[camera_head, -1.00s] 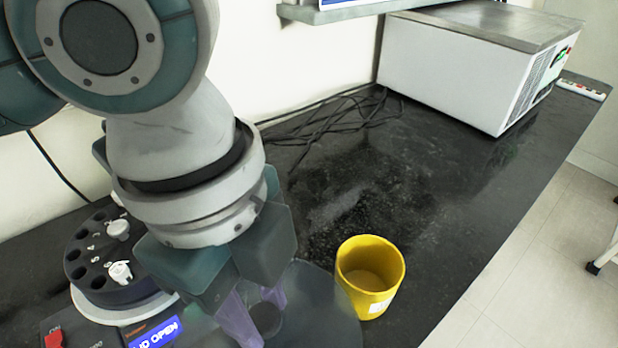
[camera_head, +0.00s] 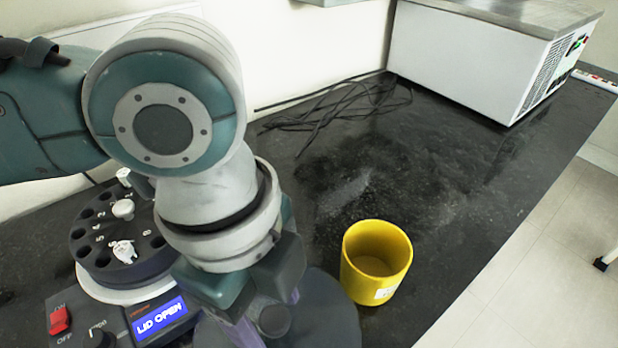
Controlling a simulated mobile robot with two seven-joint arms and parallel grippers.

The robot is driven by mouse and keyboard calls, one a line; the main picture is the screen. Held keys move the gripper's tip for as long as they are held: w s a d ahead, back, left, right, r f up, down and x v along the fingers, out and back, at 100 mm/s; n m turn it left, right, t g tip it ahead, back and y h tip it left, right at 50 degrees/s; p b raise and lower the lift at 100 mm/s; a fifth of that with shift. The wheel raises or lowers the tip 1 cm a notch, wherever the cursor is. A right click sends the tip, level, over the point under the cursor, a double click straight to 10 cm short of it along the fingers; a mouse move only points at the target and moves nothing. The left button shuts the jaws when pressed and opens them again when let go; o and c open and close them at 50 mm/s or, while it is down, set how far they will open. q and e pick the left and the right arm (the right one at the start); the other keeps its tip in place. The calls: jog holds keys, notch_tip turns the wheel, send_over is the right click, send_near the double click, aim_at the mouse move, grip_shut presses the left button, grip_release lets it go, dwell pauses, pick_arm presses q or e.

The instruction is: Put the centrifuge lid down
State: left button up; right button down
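The centrifuge lid (camera_head: 335,322) is a dark, see-through disc with a black knob, at the bottom middle of the head view, right of the centrifuge. My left gripper (camera_head: 271,318) points down over it, its purple fingers on either side of the knob, and appears shut on it. The lid looks level and close to the bench; I cannot tell whether it touches. The centrifuge (camera_head: 110,305) has its rotor (camera_head: 108,235) uncovered, with white tubes in it, and its display reads "LID OPEN". My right gripper is not in view.
A yellow cup (camera_head: 377,262) stands just right of the lid. Black cables (camera_head: 345,105) lie along the wall. A white box-shaped device (camera_head: 470,55) stands at the back right. The black bench (camera_head: 440,190) is clear between cup and device.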

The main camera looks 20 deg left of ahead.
pick_arm(q)
jog(key=shift+o, duration=0.2)
notch_tip(320, 180, up, 12)
jog(key=a+p, duration=0.1)
jog(key=p, duration=0.1)
jog(key=s+d+f+n+t+h, duration=0.2)
jog(key=d+f+n+t+h, duration=0.15)
jog(key=n, duration=0.45)
jog(key=s+a+f+n+y, duration=0.3)
jog(key=s+a+n, duration=0.3)
jog(key=a+n, duration=0.4)
jog(key=a+y, duration=0.1)
jog(key=a, duration=0.2)
jog(key=shift+f+y, duration=0.2)
jog(key=shift+y, duration=0.15)
